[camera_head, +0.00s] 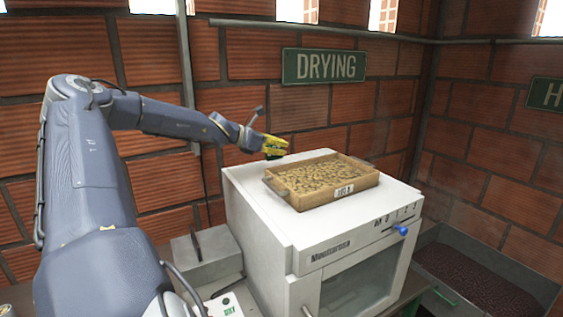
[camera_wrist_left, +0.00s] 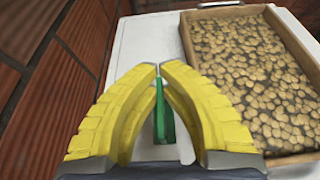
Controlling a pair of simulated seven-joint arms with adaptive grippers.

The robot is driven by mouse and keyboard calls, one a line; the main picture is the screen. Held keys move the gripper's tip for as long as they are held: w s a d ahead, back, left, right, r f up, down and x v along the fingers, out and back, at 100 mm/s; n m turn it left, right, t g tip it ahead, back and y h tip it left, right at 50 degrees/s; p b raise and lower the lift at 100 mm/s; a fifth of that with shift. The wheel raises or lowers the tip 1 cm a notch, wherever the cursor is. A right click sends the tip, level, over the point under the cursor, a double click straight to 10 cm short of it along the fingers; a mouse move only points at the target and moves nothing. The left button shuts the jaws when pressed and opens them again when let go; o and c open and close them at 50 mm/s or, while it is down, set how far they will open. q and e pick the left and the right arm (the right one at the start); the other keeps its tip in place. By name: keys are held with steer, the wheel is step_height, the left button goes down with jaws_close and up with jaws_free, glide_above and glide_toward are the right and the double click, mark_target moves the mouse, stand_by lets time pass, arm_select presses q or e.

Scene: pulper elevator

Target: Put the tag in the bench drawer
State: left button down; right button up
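My left gripper (camera_head: 272,147) has yellow fingers and is above the back left part of the white machine's top, left of the wooden tray. In the left wrist view its fingers (camera_wrist_left: 158,70) come together at the tips around a thin green piece, apparently the tag (camera_wrist_left: 160,115), seen nearly edge-on. In the head view a small dark green bit of it (camera_head: 273,157) shows under the fingertips. Any writing on it cannot be read. The bench drawer cannot be made out; only a strip of the bench (camera_head: 406,293) shows. My right gripper is not in view.
The wooden tray (camera_head: 348,193) of beans sits on the white machine (camera_head: 263,225), which has a blue knob (camera_head: 401,230). A grey box (camera_head: 205,257) stands to its left. A metal bin (camera_head: 540,284) of dark beans is at right. The brick wall is close behind.

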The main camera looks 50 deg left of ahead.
mark_target(271, 157)
arm_select(q)
steer(key=shift+f, duration=2.45)
steer(key=shift+f, duration=0.1)
steer(key=c, duration=1.6)
jaws_free()
steer(key=shift+v, duration=1)
steer(key=shift+o, duration=0.4)
steer(key=shift+v, duration=5.05)
